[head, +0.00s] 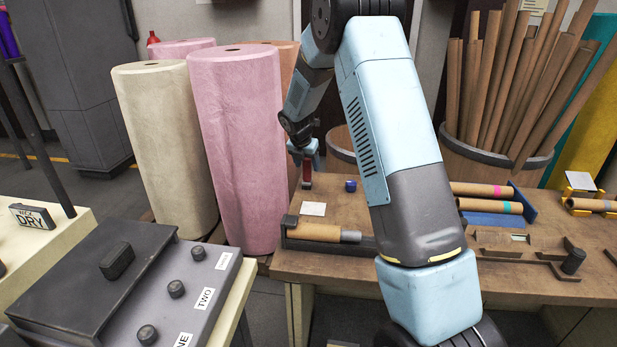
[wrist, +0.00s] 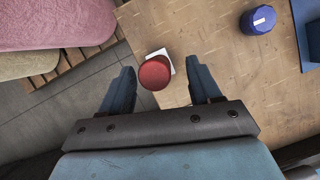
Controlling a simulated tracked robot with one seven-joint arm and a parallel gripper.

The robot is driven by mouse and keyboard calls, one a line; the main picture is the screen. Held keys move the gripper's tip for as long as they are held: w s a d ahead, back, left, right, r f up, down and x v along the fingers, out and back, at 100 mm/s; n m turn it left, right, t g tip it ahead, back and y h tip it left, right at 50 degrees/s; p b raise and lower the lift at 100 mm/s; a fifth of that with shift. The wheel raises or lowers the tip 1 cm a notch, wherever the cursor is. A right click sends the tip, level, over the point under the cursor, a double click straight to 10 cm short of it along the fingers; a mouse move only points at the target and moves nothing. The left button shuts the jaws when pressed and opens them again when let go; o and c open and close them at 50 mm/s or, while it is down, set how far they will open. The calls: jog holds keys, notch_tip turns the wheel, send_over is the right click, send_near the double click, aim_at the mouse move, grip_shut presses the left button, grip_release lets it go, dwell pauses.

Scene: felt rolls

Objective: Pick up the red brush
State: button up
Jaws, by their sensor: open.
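The red brush (head: 307,171) stands upright at the left end of the wooden workbench, seen small beneath my gripper (head: 304,158) in the head view. In the wrist view the red brush (wrist: 154,73) shows as a round red top, seen from above. It lies between the two blue fingers of my gripper (wrist: 162,76), nearer the left fingertip, with a gap on both sides. My gripper is open and points down over it. How far the fingertips are above the brush is hard to tell.
A blue round item (wrist: 258,20) stands right of the brush. A white card (head: 313,209) lies near the bench edge, by a cardboard tube (head: 313,232) in a dark holder. Tall pink (head: 237,150) and cream (head: 165,145) felt rolls stand to the left.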

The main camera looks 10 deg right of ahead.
aim_at(308, 169)
jog(key=x, duration=0.4)
jog(key=shift+w+a+f, duration=0.1)
jog(key=shift+a, duration=0.05)
jog(key=shift+c, duration=0.4)
jog(key=c, duration=1)
jog(key=shift+o, duration=0.2)
